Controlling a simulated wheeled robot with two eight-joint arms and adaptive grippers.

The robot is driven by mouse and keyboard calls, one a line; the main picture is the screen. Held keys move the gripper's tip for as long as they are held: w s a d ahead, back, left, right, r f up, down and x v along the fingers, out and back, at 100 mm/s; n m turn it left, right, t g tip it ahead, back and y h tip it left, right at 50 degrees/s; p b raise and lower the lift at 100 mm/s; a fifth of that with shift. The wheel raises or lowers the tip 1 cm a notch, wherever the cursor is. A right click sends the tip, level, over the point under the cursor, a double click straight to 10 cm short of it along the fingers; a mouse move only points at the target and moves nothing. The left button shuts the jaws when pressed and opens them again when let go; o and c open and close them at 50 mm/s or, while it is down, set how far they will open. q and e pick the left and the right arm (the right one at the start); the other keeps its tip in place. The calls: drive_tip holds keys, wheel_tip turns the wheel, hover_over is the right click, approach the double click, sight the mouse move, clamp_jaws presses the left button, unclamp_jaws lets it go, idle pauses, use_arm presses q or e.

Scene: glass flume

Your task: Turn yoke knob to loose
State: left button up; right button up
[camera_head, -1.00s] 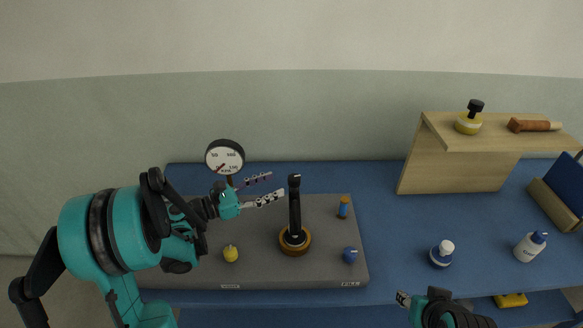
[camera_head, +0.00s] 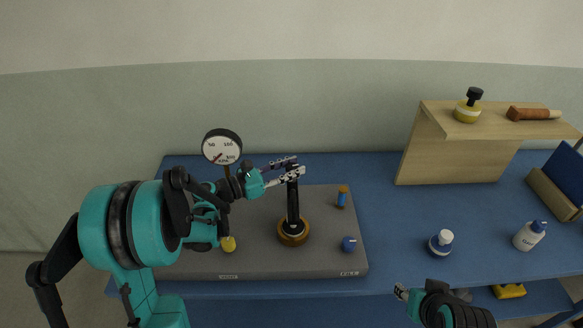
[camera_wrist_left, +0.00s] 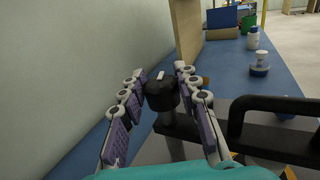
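The yoke is a black upright post (camera_head: 293,208) on a round brown-and-black base. Its black knob (camera_wrist_left: 161,93), with a pale mark on top, shows in the left wrist view. My left gripper (camera_head: 286,170) is at the top of the post and partly hides it in the head view. In the left wrist view, its two fingers (camera_wrist_left: 157,78) stand apart, one on each side of the knob. They are close to it; I cannot tell whether they touch it. My right gripper (camera_head: 402,292) is at the lower edge, away from the post; its fingers are too small to read.
A grey board (camera_head: 325,260) carries a dial gauge (camera_head: 221,147), a yellow knob (camera_head: 228,244), a blue knob (camera_head: 349,244) and a blue-orange cylinder (camera_head: 342,197). A wooden shelf (camera_head: 455,165) and two bottles stand right. A black bar (camera_wrist_left: 270,118) runs beside the left gripper.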

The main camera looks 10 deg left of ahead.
use_arm(q)
drive_tip(key=c, duration=0.4)
drive_tip(key=shift+w+a+m+g+h, duration=0.1)
drive_tip(key=shift+m+g+h, duration=0.7)
drive_tip(key=shift+g, duration=0.2)
drive_tip(key=shift+m+g+h, duration=0.6)
drive_tip(key=shift+m+g, duration=0.2)
drive_tip(key=shift+g, duration=0.3)
drive_tip(key=o, duration=1.2)
drive_tip(key=v, duration=0.7)
drive_tip(key=shift+s, duration=0.25)
